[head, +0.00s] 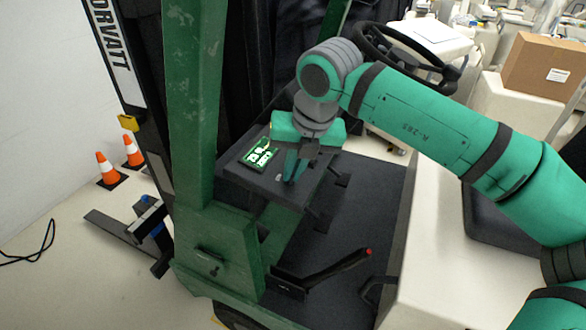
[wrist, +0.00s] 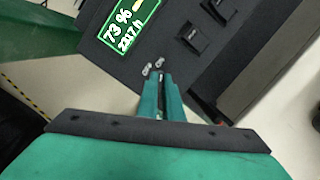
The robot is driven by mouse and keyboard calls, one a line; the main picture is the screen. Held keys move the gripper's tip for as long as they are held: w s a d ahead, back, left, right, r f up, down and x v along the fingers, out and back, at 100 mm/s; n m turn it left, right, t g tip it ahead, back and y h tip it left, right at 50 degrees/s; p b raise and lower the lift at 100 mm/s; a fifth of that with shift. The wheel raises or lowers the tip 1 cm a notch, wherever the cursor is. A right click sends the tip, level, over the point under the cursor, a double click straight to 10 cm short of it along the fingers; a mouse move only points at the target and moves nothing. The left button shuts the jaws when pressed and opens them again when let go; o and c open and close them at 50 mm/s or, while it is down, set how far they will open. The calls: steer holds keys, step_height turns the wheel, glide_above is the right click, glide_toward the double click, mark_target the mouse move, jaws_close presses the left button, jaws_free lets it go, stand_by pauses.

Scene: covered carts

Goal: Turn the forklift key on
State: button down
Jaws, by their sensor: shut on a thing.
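The forklift's dark dashboard (head: 240,176) carries a green lit display (head: 262,155). The small grey metal key (wrist: 153,67) shows just past my fingertips, on the panel below the display. My gripper (head: 294,172) points down at the panel, right of the display. In the wrist view my gripper (wrist: 160,78) has its two fingers close together, shut on the key. The fingers hide the lower part of the key, and its exact turn angle is hard to tell.
Dark switches (wrist: 193,38) sit on the panel right of the key. A black steering wheel (head: 405,50) stands behind my arm. A green post (head: 193,100) rises left of the dashboard. A red-tipped lever (head: 340,265) is low in front. Orange cones (head: 107,167) stand at far left.

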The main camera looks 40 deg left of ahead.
steer(key=shift+w+r, duration=0.1)
steer(key=c, duration=1.9)
jaws_free()
steer(key=v, duration=1)
steer(key=shift+d+r, duration=0.1)
steer(key=shift+r, duration=0.2)
